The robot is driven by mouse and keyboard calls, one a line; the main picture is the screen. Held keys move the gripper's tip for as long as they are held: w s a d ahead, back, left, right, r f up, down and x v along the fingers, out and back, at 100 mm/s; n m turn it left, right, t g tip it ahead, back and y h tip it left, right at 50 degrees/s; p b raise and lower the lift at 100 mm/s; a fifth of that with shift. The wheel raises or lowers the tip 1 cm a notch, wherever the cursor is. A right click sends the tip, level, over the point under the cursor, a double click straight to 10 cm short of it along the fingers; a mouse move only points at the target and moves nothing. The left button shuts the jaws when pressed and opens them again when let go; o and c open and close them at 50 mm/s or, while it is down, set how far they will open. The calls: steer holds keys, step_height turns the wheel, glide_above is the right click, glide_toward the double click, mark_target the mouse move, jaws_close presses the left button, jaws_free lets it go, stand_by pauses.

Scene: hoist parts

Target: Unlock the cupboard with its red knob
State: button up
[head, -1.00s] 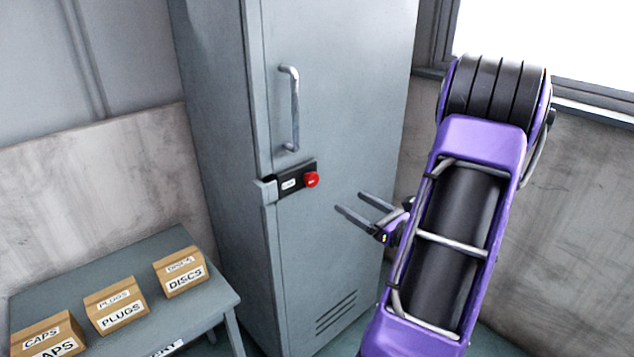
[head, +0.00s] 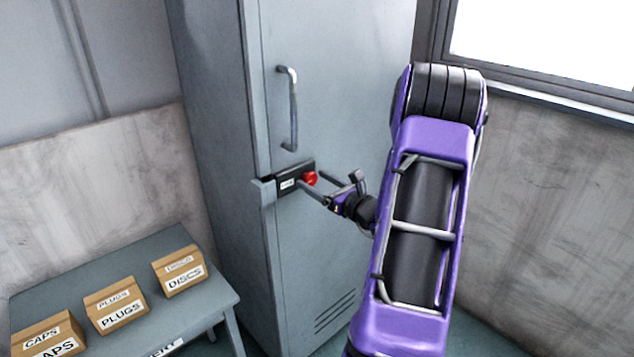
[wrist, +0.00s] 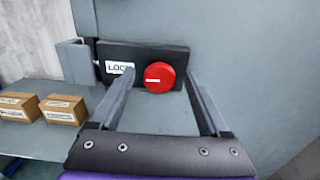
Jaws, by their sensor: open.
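The grey cupboard (head: 345,95) stands upright with its door closed. Its red knob (head: 310,178) sits on a black lock plate (head: 288,184) below the door handle. In the wrist view the red knob (wrist: 159,77) has a white mark lying about level, and a LOCK label (wrist: 119,68) is to its left. My gripper (head: 315,183) is open, with its fingers reaching toward the lock plate. In the wrist view my gripper (wrist: 156,92) has one finger on each side of the knob, with gaps to both. Whether the fingertips touch the plate cannot be told.
A vertical door handle (head: 293,108) is above the lock plate. A low grey table (head: 215,298) at the left holds boxes labelled caps (head: 45,337), plugs (head: 115,304) and discs (head: 178,271). A window (head: 545,40) is at the right.

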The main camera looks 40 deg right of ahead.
jaws_close()
steer(key=shift+f+n+b, duration=0.15)
steer(key=shift+n+b, duration=0.15)
steer(key=shift+b, duration=0.25)
steer(key=n+b, duration=0.1)
steer(key=b, duration=0.1)
steer(key=n+b, duration=0.1)
steer(key=b, duration=0.1)
steer(key=shift+a+f+n, duration=0.1)
steer(key=shift+f+n, duration=0.1)
steer(key=shift+n, duration=0.1)
steer(key=n+b, duration=0.1)
steer(key=b, duration=0.2)
steer(key=shift+n, duration=0.4)
steer(key=n+b, duration=0.2)
steer(key=shift+a+r+n, duration=0.1)
steer(key=shift+n, duration=0.3)
steer(key=n, duration=0.4)
steer(key=shift+r+n+b, duration=0.15)
steer(key=shift+n+b, duration=0.15)
steer(key=n, duration=0.5)
steer(key=shift+n, duration=0.3)
